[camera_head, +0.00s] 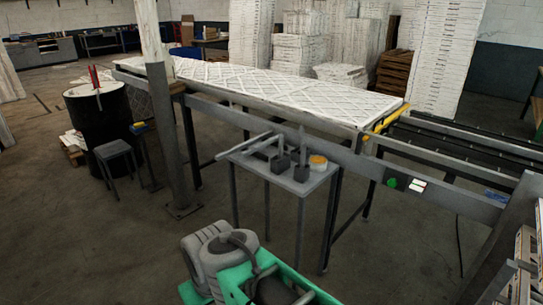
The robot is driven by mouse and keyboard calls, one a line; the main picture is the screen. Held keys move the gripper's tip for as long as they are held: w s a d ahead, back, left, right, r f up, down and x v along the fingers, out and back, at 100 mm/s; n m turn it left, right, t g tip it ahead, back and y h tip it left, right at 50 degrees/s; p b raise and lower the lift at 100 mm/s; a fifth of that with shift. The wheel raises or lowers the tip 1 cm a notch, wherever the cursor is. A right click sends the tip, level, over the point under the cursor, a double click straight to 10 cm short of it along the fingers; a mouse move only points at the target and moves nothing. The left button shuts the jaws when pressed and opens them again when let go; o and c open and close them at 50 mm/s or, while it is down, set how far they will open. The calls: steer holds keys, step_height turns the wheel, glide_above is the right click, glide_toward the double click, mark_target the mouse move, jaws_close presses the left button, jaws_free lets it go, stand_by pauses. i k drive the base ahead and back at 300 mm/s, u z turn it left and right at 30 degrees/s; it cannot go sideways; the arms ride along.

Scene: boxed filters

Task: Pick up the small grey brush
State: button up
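A small grey table (262,177) stands in the middle, in front of the long roller line. On it are two dark grey blocks with upright stems, one nearer the middle (281,161) and one to its right (301,172). A pale grey rod-like piece (259,144) lies at the table's back left. One of these may be the small grey brush, but they are too small to tell. A round tub with an orange-yellow lid (318,162) sits at the right. I cannot make out my gripper in this view.
The long line (240,85) carries white lattice filters behind the small table; its grey side rail passes close behind. A grey post (172,150), a black drum (98,115) and a stool (115,152) stand left.

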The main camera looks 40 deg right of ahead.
mark_target(303, 147)
steer(key=z, duration=0.25)
steer(key=i, duration=0.85)
steer(key=z, duration=0.6)
steer(key=i, duration=0.7)
steer(key=z, duration=0.05)
